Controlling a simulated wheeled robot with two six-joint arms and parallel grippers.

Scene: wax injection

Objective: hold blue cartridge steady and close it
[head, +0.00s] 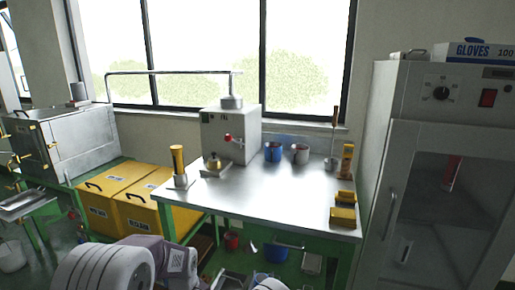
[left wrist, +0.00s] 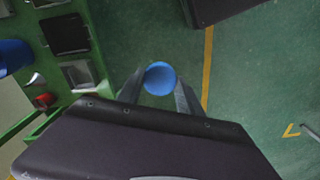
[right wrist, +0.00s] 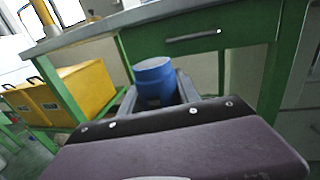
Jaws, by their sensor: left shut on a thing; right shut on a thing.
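My right gripper (right wrist: 157,84) is shut on a blue cylinder (right wrist: 154,77) in the right wrist view. The cylinder looks like the blue cartridge, roughly upright, with a paler rounded top; its lower part is hidden by my gripper. My left gripper (left wrist: 160,86) is shut on a round blue piece (left wrist: 160,78) in the left wrist view. That piece shows only as a disc above the green floor, so I cannot tell whether it is a cap or another cartridge. The two blue pieces look apart. In the head view I cannot make out either gripper's fingers clearly.
A steel-topped table (head: 262,195) with green legs stands ahead, close in front of my right gripper. A wax machine (head: 231,135), a blue mug (head: 273,152) and yellow blocks (head: 343,216) stand on it. Yellow boxes (head: 98,211) are left; a grey cabinet (head: 405,120) is right.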

